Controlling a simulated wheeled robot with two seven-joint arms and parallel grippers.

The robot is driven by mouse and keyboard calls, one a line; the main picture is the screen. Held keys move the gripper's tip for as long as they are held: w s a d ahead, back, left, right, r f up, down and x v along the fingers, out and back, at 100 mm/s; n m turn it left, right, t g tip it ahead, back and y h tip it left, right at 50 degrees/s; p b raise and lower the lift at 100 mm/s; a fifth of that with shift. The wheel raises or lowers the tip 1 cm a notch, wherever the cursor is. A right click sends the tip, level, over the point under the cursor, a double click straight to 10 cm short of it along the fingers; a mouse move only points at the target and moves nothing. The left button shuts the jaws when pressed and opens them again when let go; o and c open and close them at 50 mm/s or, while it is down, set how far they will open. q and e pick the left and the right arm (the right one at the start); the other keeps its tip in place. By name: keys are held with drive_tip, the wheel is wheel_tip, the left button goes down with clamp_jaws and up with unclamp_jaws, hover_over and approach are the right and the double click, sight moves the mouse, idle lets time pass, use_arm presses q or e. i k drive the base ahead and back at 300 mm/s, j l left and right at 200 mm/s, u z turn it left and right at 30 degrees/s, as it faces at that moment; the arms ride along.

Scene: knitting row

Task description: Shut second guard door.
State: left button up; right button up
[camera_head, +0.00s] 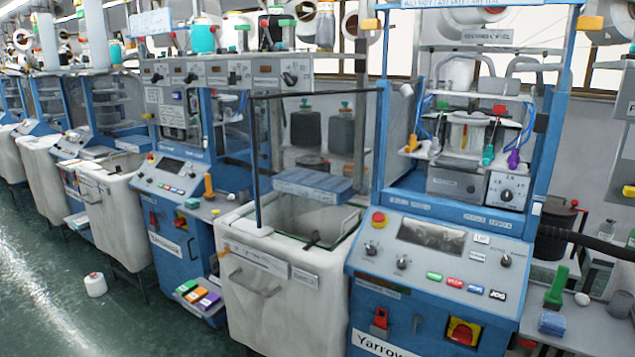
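A clear guard door with a thin dark frame (256,165) stands open at the blue machine labelled "Yarrow" (450,205). Its top bar (315,94) runs left from the machine's left post (382,130), and its free upright edge is above the white bin. The machine's front opening (470,130) is uncovered, with coloured tools and a small box inside. The blue machine to its left (180,195) also has an upper bay, but I cannot tell its door's state. I cannot tell from labels which door is second. Neither of my grippers is in view.
A white bin (265,300) stands between the two nearest machines, under the open door. More machines and bins (105,200) recede to the left. A white yarn cone (95,285) lies on the green floor (40,290), which is otherwise mostly clear. A side table (590,325) holds small items at right.

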sight(254, 112)
drive_tip(key=z, duration=0.55)
drive_tip(key=i+j+z, duration=0.15)
drive_tip(key=j+z, duration=0.2)
drive_tip(key=i+j+z, duration=0.1)
drive_tip(key=j+z, duration=0.3)
drive_tip(key=i+j+z, duration=0.1)
drive_tip(key=j+z, duration=0.45)
drive_tip(key=j, duration=1)
drive_tip(key=j+z, duration=0.25)
drive_tip(key=j, duration=0.9)
drive_tip(key=k+j, duration=0.1)
drive_tip(key=j, duration=1.1)
drive_tip(key=k, duration=0.05)
